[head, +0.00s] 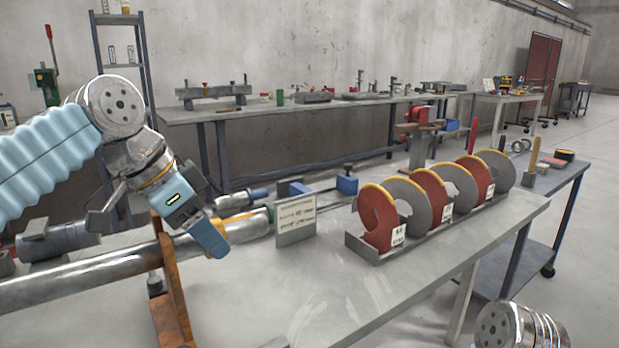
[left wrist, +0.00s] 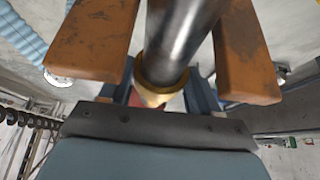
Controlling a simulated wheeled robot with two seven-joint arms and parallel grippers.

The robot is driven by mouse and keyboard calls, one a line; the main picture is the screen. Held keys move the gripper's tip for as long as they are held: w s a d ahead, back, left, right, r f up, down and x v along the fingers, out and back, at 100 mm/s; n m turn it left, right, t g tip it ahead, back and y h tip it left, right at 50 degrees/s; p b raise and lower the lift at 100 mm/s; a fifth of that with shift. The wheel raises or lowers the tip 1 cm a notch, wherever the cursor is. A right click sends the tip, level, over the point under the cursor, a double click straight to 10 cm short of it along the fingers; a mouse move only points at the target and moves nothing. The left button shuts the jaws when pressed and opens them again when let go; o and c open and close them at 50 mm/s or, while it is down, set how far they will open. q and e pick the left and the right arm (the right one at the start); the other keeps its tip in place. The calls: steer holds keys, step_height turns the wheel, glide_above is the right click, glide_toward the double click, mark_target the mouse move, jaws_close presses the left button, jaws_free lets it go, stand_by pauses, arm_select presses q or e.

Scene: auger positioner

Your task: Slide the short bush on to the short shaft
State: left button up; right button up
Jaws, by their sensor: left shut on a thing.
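My left gripper (head: 208,230) is shut on the short bush, a brass-coloured ring (left wrist: 154,95) between its blue fingers in the left wrist view. In the head view the bush is mostly hidden by the fingers. The steel shaft (left wrist: 178,40) comes down from the top of the wrist view, and its lower end meets the bush, whose rim shows around it. I cannot tell how deep the shaft sits in it. My right gripper is not in view.
A rusty V-shaped stand (head: 171,285) is under the shaft, its two arms close beside the gripper in the wrist view (left wrist: 92,38). A sign card (head: 295,220) and a rack of red and grey auger flights (head: 380,218) stand right on the table (head: 330,290). The table front is clear.

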arm_select(q)
steer(key=shift+s+a, duration=0.55)
steer(key=shift+a, duration=0.3)
steer(key=o, duration=1.2)
